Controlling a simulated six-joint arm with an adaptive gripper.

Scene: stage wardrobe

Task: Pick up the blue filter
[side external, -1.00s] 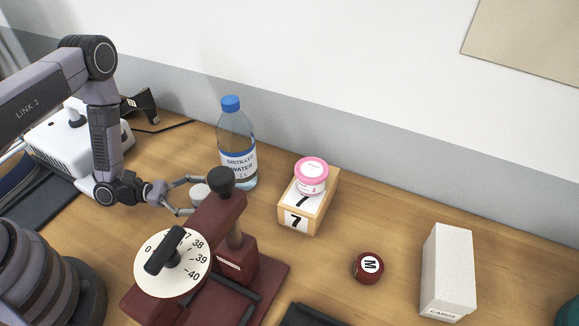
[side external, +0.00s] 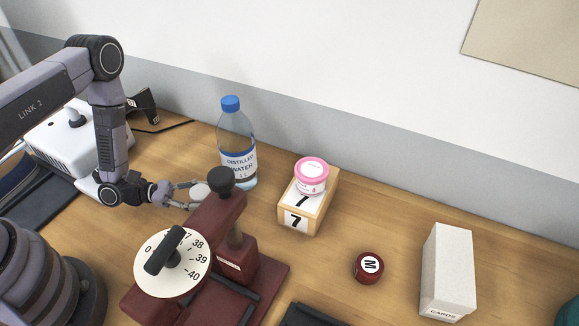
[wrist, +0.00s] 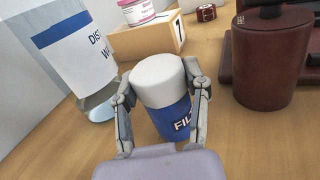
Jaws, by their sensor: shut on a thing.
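The blue filter (wrist: 172,121) is a short cylinder with a white top and a blue label reading "FIL", seen in the wrist view. My gripper (wrist: 160,88) has a finger on each side of it and is shut on it near its white top. The filter looks upright and at the table top; I cannot tell whether its base is clear of the wood. In the side view my gripper (side external: 188,195) is behind the dark red device, at the filter's white top (side external: 200,190). The filter's blue part is hidden there.
The distilled water bottle (side external: 237,145) stands close behind the filter. The dark red press with a dial (side external: 185,285) stands in front. A wooden block (side external: 297,220) bears a pink-lidded jar (side external: 311,176). A red round piece (side external: 369,267) and white box (side external: 449,270) stand farther right.

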